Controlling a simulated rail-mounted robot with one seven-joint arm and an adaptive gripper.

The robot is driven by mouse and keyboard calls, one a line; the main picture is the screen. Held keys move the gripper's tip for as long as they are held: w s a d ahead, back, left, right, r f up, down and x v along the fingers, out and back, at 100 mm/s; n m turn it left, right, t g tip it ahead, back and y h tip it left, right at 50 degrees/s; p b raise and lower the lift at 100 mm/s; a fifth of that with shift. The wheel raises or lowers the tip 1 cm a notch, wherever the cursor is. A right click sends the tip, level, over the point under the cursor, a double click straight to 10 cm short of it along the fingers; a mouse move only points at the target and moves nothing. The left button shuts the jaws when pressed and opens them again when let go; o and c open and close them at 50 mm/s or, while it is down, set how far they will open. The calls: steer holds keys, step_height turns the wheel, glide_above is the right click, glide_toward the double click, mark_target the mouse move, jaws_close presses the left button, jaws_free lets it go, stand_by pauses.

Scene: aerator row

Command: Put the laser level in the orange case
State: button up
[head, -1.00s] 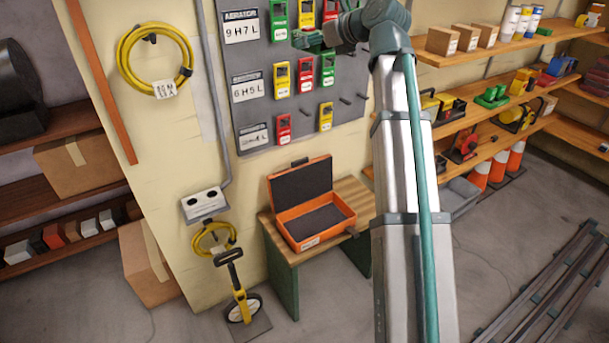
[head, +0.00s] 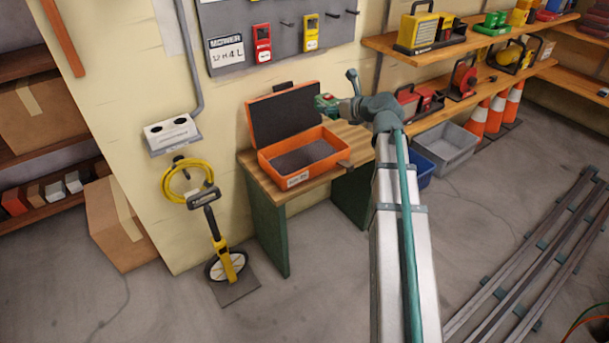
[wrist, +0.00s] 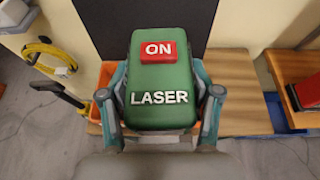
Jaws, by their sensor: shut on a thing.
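My gripper (wrist: 163,105) is shut on the green laser level (wrist: 161,78), which shows a red ON label and the word LASER in the wrist view. In the head view the laser level (head: 325,103) is a small green shape just right of the case's open lid. The orange case (head: 306,155) stands on the wooden bench with its dark lid (head: 285,115) raised and its dark-lined inside bare. My gripper holds the level above the bench, near the case's right rear. In the wrist view the level hides most of the case; an orange edge shows at left.
The wooden bench (head: 350,132) has bare top right of the case. A pegboard (head: 280,35) with red and yellow devices hangs above. Shelves (head: 470,45) with tools are at right, with grey bin (head: 447,146) and cones below. A measuring wheel (head: 226,262) stands left of the bench.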

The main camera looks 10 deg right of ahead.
step_height(320, 180, down, 7)
steer(key=d+b, duration=0.2)
steer(key=shift+h, duration=0.3)
steer(key=shift+w+a+f+b, duration=0.3)
steer(key=shift+a+f+b, duration=0.6)
steer(key=shift+a+f, duration=1.15)
steer(key=shift+w+a+f+b, duration=0.3)
steer(key=shift+a+f+b, duration=0.55)
steer(key=shift+a+f, duration=1.2)
steer(key=shift+w+a+f+b, duration=0.3)
steer(key=shift+a+f+b, duration=0.75)
steer(key=shift+a, duration=1.75)
step_height(320, 180, down, 4)
steer(key=shift+a+r+b, duration=0.1)
steer(key=shift+r+b, duration=0.1)
steer(key=shift+b, duration=0.7)
steer(key=shift+r, duration=0.1)
